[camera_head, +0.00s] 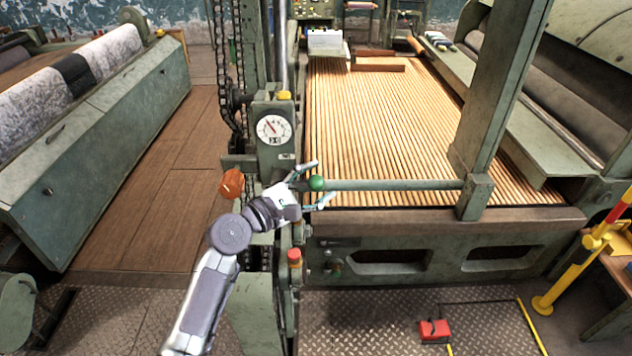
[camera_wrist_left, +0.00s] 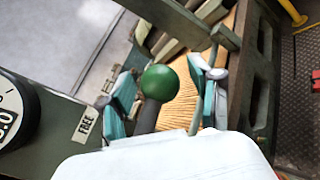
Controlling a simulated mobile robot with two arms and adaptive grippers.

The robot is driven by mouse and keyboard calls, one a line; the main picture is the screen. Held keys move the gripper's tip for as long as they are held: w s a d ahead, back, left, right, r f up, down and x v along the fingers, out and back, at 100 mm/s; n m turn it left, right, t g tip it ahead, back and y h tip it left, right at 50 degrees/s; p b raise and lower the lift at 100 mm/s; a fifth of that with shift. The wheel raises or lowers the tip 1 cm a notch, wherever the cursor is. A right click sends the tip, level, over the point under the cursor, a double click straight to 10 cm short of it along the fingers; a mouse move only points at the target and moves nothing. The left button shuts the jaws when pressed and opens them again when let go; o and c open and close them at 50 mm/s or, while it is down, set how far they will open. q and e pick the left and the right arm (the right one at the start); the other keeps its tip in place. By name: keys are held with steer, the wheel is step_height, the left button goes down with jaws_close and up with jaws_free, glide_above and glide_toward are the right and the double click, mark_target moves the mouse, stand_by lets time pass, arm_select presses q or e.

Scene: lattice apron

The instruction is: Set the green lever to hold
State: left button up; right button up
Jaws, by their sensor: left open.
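In the left wrist view the knob (camera_wrist_left: 160,83) sits between the two fingers. My left gripper (camera_head: 318,184) is open around the knob, with a finger on either side and visible gaps. A plate reading FREE (camera_wrist_left: 86,125) is on the machine beside it. No hold mark is readable. My right gripper is not in view.
A dial gauge (camera_head: 274,129) with a yellow button above it stands left of the knob. An orange knob (camera_head: 232,183) and a red button (camera_head: 294,257) are close to my arm. A red pedal (camera_head: 434,329) is on the floor.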

arm_select(q)
jaws_close()
